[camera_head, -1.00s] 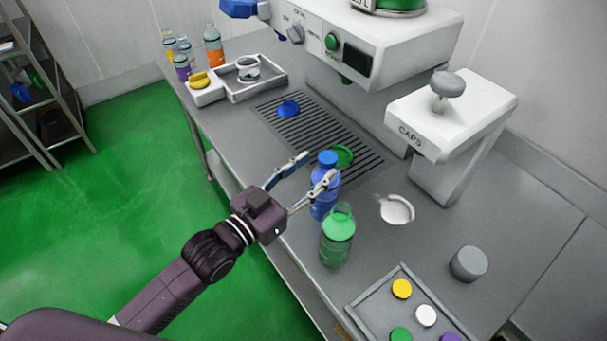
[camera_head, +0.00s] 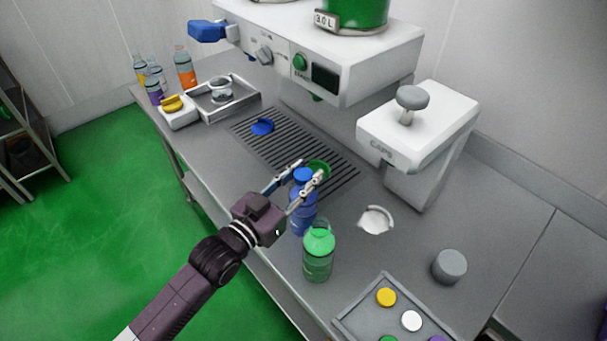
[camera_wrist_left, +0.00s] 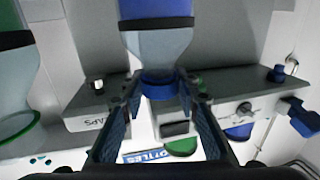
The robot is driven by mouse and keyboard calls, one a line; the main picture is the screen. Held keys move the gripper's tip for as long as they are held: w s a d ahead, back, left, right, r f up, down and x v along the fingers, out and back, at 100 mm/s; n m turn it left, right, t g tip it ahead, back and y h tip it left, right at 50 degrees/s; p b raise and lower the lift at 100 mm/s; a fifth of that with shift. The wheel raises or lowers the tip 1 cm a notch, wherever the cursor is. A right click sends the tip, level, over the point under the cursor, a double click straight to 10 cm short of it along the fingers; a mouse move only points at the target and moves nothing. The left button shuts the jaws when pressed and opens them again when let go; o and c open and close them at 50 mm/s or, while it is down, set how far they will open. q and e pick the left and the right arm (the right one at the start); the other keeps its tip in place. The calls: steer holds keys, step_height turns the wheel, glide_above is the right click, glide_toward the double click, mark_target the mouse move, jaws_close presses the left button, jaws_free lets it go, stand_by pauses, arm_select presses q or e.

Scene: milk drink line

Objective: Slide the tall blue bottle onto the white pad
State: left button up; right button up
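The tall blue bottle (camera_head: 303,219) stands upright near the front edge of the counter. My left gripper (camera_head: 313,168) is at its upper part, with one finger on each side of the cap and neck. In the left wrist view, which is upside down, the bottle (camera_wrist_left: 158,42) lies between the two open fingers (camera_wrist_left: 160,82), with no clear grip on it. The white pad (camera_head: 375,221), round with a raised curved rim, is empty on the counter to the right of the bottle. My right gripper is not in view.
A green bottle (camera_head: 318,254) stands close beside the blue one, nearer the camera. A cap tray (camera_head: 349,324) and a grey cylinder (camera_head: 449,267) are at the lower right. The capping machine (camera_head: 420,118) stands behind the pad. A green disc (camera_head: 319,167) lies on the drain grate (camera_head: 280,150).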

arm_select(q)
jaws_close()
steer(key=o, duration=0.9)
jaws_free()
steer(key=shift+b+v, duration=1.1)
steer(key=shift+v, duration=2.85)
steer(key=shift+f, duration=0.1)
